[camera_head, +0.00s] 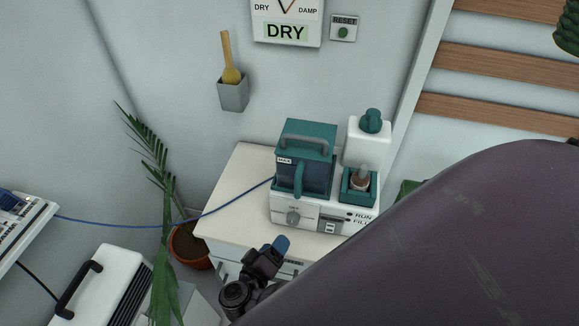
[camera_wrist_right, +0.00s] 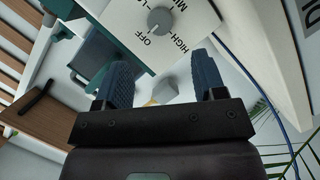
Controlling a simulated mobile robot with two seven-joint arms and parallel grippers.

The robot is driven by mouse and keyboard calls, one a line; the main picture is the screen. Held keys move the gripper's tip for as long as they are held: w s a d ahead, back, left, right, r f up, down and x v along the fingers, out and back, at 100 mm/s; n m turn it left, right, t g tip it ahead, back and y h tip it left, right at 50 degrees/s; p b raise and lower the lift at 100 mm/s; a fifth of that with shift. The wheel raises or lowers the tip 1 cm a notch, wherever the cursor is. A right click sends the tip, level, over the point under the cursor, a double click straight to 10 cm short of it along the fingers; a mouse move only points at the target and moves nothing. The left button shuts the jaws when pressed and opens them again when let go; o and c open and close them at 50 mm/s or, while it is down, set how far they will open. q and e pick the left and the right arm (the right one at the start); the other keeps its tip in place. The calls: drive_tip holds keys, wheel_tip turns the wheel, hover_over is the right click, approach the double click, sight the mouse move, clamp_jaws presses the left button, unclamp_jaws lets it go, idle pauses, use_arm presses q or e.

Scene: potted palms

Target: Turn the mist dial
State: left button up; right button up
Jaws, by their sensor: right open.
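The mist dial (camera_head: 293,217) is a grey round knob on the white front panel of the teal-and-white mister (camera_head: 333,221), which stands on a white cabinet. In the right wrist view the dial (camera_wrist_right: 160,20) sits at the top, with OFF, HIGH and other partly cut lettering around it. Its pointer seems to face OFF. My right gripper (camera_head: 279,246) is below and slightly left of the dial in the head view. In the wrist view its two blue fingers (camera_wrist_right: 163,75) are apart, with nothing between them, and short of the dial. My left gripper is not in view.
The cabinet (camera_head: 232,192) has clear top space left of the mister. A blue cable (camera_head: 120,224) runs to the mister. A potted palm (camera_head: 187,246) stands left of the cabinet. A wall sign (camera_head: 287,30) reads DRY, beside a RESET button (camera_head: 343,32). My arm hides the lower right.

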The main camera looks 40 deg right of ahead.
sight(291, 222)
drive_tip(key=x, duration=0.9)
drive_tip(key=shift+c, duration=0.3)
drive_tip(key=c, duration=0.9)
drive_tip(key=shift+o, duration=0.2)
